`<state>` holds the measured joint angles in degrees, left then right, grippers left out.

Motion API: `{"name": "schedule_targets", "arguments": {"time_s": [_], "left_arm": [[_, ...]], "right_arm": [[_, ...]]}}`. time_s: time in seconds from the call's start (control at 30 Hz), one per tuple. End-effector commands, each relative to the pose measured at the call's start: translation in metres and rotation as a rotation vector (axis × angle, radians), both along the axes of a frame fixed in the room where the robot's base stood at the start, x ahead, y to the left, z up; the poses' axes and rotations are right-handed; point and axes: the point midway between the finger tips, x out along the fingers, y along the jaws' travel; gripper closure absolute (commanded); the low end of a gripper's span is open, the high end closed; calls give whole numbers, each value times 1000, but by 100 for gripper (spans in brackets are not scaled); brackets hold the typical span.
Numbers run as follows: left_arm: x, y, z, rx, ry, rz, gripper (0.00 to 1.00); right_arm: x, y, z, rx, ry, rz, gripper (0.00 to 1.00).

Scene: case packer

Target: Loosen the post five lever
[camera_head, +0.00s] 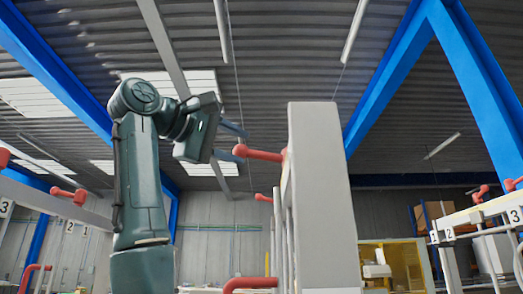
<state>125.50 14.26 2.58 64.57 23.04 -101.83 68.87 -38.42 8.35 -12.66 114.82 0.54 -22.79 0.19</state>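My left gripper (240,145) is raised in the upper middle of the head view, pointing right. Its two fingers are apart. A red lever (262,154) sticks out to the left from the top of a grey machine frame (325,190), and its rounded end is at the fingertips. I cannot tell whether the fingers touch it or whether it lies between them. No number shows on this frame, so I cannot tell which post the lever belongs to. My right gripper is not in view.
More red levers show lower on the central frame (250,284), on the left rail (70,196) and on the right rail (480,194). Number plates 3, 2 and 1 hang on the left rail. Blue beams stand behind. Space above the lever is clear.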

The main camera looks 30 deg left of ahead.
Motion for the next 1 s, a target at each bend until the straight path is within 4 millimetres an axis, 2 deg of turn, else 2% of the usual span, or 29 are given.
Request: {"name": "schedule_targets", "arguments": {"time_s": [0.03,0.2,0.4,0.77,1.0], "left_arm": [[12,-3,3,1,5,-1,62],[44,-10,3,1,3,-1,62],[65,-15,2,1,1,-1,62],[71,-16,1,1,-1,0,62],[70,-16,1,1,-1,0,80]], "right_arm": [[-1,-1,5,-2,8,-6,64],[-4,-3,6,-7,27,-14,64],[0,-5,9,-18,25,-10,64],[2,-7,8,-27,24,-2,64],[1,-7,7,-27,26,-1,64]]}}
